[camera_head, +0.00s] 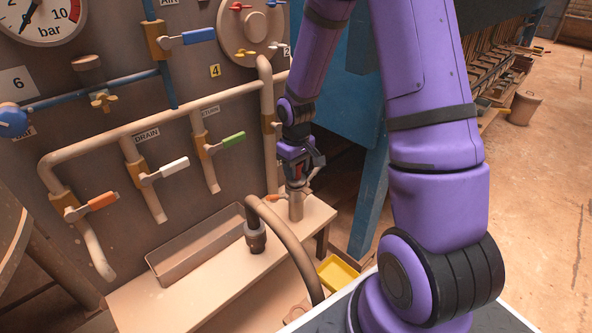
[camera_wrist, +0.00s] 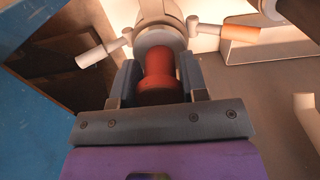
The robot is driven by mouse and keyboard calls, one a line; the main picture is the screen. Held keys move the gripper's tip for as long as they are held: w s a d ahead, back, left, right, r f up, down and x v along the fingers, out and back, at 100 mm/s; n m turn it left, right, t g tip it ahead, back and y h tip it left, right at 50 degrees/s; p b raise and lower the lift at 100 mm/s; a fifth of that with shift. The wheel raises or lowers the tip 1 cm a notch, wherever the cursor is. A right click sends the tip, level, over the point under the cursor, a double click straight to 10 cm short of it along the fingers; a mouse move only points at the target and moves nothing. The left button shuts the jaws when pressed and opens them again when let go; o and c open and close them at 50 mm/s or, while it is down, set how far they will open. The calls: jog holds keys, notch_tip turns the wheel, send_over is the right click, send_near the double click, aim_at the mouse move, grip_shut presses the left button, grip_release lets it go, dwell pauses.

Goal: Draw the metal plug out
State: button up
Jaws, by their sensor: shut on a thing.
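My gripper (camera_head: 298,176) is over the right part of the bench, pointing down. Its two fingers (camera_wrist: 160,66) are shut on a red plug (camera_wrist: 158,82), one finger on each side. A pale metal cylindrical coupling (camera_head: 296,206) stands upright on the bench right below; its round mouth shows beyond the plug in the wrist view (camera_wrist: 160,38). Two lever arms stick out to opposite sides of it, one with a whitish grip (camera_wrist: 90,57), one with an orange grip (camera_wrist: 238,33). The plug's far end is at the mouth; I cannot tell how deep it sits.
A curved hose (camera_head: 290,240) with a dark end fitting stands left of the coupling. A long metal tray (camera_head: 200,245) lies along the panel. Pipes with coloured valve levers run behind. A blue post (camera_head: 371,190) is close on the right; a yellow bin (camera_head: 338,272) sits lower.

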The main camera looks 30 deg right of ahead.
jog(key=shift+r, duration=2.8)
jog(key=shift+r, duration=0.15)
jog(key=shift+r, duration=0.35)
